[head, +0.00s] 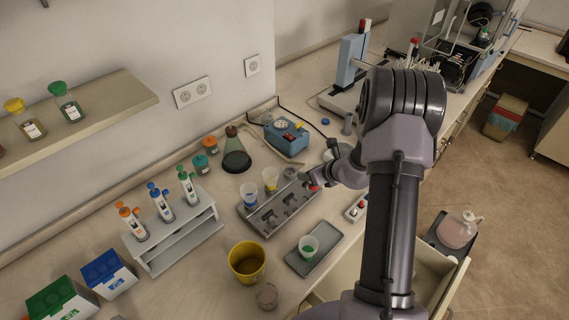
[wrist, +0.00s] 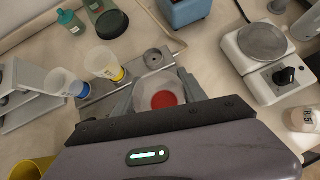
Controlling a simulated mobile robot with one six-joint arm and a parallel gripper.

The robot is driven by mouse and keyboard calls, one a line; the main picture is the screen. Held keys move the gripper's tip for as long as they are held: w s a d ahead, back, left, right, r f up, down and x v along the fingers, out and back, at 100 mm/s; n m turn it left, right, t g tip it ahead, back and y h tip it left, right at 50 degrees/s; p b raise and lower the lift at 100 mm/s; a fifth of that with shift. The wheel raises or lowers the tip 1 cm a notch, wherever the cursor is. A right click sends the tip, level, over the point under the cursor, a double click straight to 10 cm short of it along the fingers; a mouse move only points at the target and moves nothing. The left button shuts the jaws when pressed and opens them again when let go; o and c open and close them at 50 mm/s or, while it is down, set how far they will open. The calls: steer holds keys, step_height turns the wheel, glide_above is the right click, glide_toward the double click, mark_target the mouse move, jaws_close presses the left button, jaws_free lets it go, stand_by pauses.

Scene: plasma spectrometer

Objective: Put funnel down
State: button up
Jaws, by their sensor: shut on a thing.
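My gripper (head: 318,179) is shut on a translucent funnel with red in it (wrist: 160,93), seen from above between the fingers in the wrist view. In the head view only a bit of red (head: 314,187) shows at the fingertips. The held funnel is over or close to the right end of a grey metal holder (head: 262,226); I cannot tell whether it touches. A blue-marked funnel (head: 249,196) and a yellow-marked funnel (head: 270,179) stand in the holder's back row. A green-marked funnel (head: 308,246) is on a separate grey tray (head: 328,257).
A yellow beaker (head: 247,262) and a small glass jar (head: 266,295) stand in front. A pipette rack (head: 175,240) is at left. A dark flask (head: 236,155) and a blue device (head: 287,138) stand behind. A white hotplate (wrist: 262,60) is at right in the wrist view.

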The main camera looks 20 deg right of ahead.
steer(key=w+a, duration=0.1)
steer(key=w, duration=0.3)
steer(key=w+p, duration=0.1)
steer(key=w, duration=0.2)
steer(key=w+a+f, duration=0.1)
steer(key=w, duration=0.3)
steer(key=shift+w+a+p, duration=0.3)
steer(key=shift+w+p, duration=0.05)
steer(key=shift+p, duration=0.05)
steer(key=shift+w+f+b, duration=0.15)
steer(key=shift+w+f, duration=0.1)
steer(key=shift+f, duration=0.7)
steer(key=shift+w+f+b, duration=0.15)
steer(key=shift+w+f, duration=0.05)
steer(key=shift+f, duration=0.7)
steer(key=shift+a, duration=0.1)
steer(key=shift+s+f, duration=0.1)
steer(key=o, duration=1.4)
